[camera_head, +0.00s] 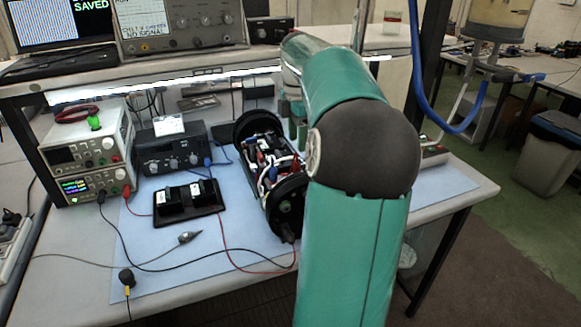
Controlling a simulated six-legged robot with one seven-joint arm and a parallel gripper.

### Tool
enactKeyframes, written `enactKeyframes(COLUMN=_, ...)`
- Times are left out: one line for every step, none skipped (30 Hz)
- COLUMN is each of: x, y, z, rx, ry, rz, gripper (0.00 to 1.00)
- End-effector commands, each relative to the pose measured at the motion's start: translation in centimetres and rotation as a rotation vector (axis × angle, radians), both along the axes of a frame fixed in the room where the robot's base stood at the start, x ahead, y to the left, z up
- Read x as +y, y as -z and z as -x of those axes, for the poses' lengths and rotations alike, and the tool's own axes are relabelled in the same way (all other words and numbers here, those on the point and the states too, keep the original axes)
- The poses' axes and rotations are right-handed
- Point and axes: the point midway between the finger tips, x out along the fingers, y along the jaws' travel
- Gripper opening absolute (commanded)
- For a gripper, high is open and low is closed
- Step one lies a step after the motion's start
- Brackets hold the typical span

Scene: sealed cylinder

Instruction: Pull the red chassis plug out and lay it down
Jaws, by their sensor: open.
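The opened cylinder (287,195), with dark round end caps and exposed wires and parts, lies on the blue mat (165,262). A red lead (245,268) and a black lead run to the near end cap (287,207). A small dark, reddish plug (289,237) sits low on that cap; it is too small to tell whether it is the red chassis plug. My green arm reaches over the bench to the right of the cylinder. My gripper (293,118) seems to hang above the cylinder's far right side, mostly hidden behind my forearm, open and apart from the plug.
Power supplies (88,155), a dark meter unit (172,150) and a black module (187,200) stand left of the cylinder. A probe (188,237) and a black weight-like knob (127,278) lie at front left. A shelf hangs above. The mat's front middle is mostly clear, crossed by leads.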

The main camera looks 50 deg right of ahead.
Motion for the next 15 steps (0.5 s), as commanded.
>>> enactKeyframes(x=-0.1, y=0.0, z=0.0, rx=-0.001, ry=-0.002, rz=-0.001, gripper=0.44)
enactKeyframes(x=0.0, y=0.0, z=0.0, rx=0.000, ry=-0.002, rz=0.000, gripper=0.44)
enactKeyframes(x=0.0, y=0.0, z=0.0, rx=0.000, ry=-0.002, rz=0.000, gripper=0.44)
enactKeyframes(x=0.0, y=0.0, z=0.0, rx=0.000, ry=-0.002, rz=0.000, gripper=0.44)
enactKeyframes(x=0.0, y=0.0, z=0.0, rx=0.000, ry=-0.001, rz=0.000, gripper=0.44)
enactKeyframes(x=0.0, y=0.0, z=0.0, rx=0.001, ry=-0.001, rz=0.001, gripper=0.44)
enactKeyframes(x=0.0, y=0.0, z=0.0, rx=0.001, ry=-0.001, rz=0.001, gripper=0.44)
enactKeyframes(x=0.0, y=0.0, z=0.0, rx=0.001, ry=-0.001, rz=0.001, gripper=0.44)
enactKeyframes(x=0.0, y=0.1, z=0.0, rx=0.001, ry=-0.001, rz=0.001, gripper=0.44)
enactKeyframes(x=0.0, y=0.1, z=0.0, rx=0.001, ry=-0.001, rz=0.001, gripper=0.44)
enactKeyframes(x=0.0, y=0.2, z=0.0, rx=0.001, ry=0.000, rz=0.001, gripper=0.44)
enactKeyframes(x=0.0, y=0.4, z=0.0, rx=0.001, ry=0.000, rz=0.001, gripper=0.44)
enactKeyframes(x=0.0, y=0.6, z=0.0, rx=0.001, ry=0.000, rz=0.001, gripper=0.44)
enactKeyframes(x=0.0, y=0.9, z=0.0, rx=0.001, ry=0.000, rz=0.000, gripper=0.44)
enactKeyframes(x=0.0, y=1.3, z=0.0, rx=0.002, ry=0.000, rz=0.000, gripper=0.44)
